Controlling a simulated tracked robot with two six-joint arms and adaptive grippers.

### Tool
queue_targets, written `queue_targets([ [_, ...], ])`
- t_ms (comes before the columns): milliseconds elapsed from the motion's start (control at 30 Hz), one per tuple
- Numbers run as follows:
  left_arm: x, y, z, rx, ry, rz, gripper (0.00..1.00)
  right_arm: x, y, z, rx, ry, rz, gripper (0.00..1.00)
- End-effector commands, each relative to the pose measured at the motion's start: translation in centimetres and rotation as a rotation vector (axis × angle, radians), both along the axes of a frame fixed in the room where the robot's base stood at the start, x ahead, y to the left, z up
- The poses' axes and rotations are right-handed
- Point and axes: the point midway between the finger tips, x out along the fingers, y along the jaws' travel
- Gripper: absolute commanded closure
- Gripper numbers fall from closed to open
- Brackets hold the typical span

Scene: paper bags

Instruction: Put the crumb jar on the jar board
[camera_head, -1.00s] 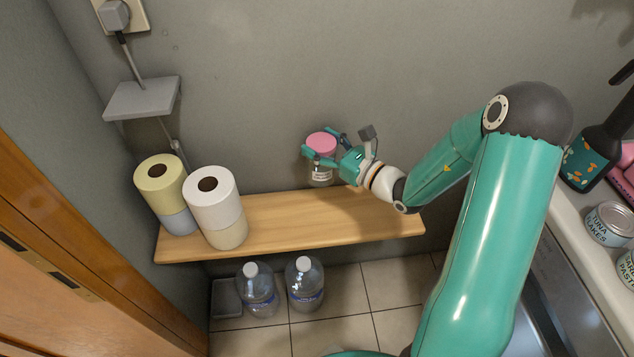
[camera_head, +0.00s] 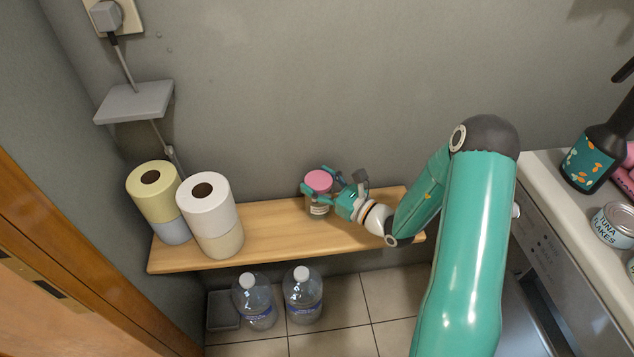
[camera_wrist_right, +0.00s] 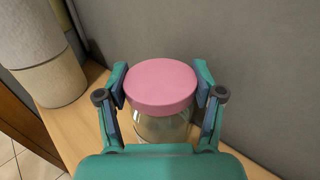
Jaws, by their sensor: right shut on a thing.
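The crumb jar (camera_head: 319,184) is clear with a pink lid and a pale label. It is upright at the back of the wooden board (camera_head: 272,226), which runs along the grey wall. In the head view I cannot tell whether its base touches the board. My right gripper (camera_head: 318,190) is shut on the jar, a finger on each side. In the right wrist view the pink lid (camera_wrist_right: 161,88) sits between the two fingertips, with the glass body below it. My left gripper is not in view.
Stacked paper rolls, white (camera_head: 208,205) and yellow (camera_head: 154,192), stand on the board's left end. Two water bottles (camera_head: 302,293) stand on the tiled floor below. A small grey shelf (camera_head: 134,102) is on the wall. A counter with a tin (camera_head: 613,222) is at right. The board's middle is clear.

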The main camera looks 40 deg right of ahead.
Motion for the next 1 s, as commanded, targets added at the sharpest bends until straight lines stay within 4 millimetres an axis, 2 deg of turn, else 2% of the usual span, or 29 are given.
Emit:
queue_targets([
  [100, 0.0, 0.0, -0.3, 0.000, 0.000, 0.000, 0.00, 0.0, 0.0, -0.3, 0.000, -0.001, 0.000, 1.00],
  [133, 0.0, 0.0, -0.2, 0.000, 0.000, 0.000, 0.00, 0.0, 0.0, -0.2, 0.000, 0.000, 0.000, 0.30],
  [267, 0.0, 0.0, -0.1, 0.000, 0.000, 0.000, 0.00, 0.0, 0.0, -0.2, 0.001, 0.000, 0.000, 0.08],
  [667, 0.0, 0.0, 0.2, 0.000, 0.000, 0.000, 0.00, 0.0, 0.0, 0.2, 0.001, 0.000, 0.001, 0.08],
  [833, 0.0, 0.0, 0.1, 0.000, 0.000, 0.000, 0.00, -1.7, -0.4, 0.0, 0.001, 0.003, -0.002, 0.08],
  [1000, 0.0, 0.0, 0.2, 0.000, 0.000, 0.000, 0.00, -4.9, -1.0, 0.0, 0.001, 0.004, -0.005, 0.08],
])
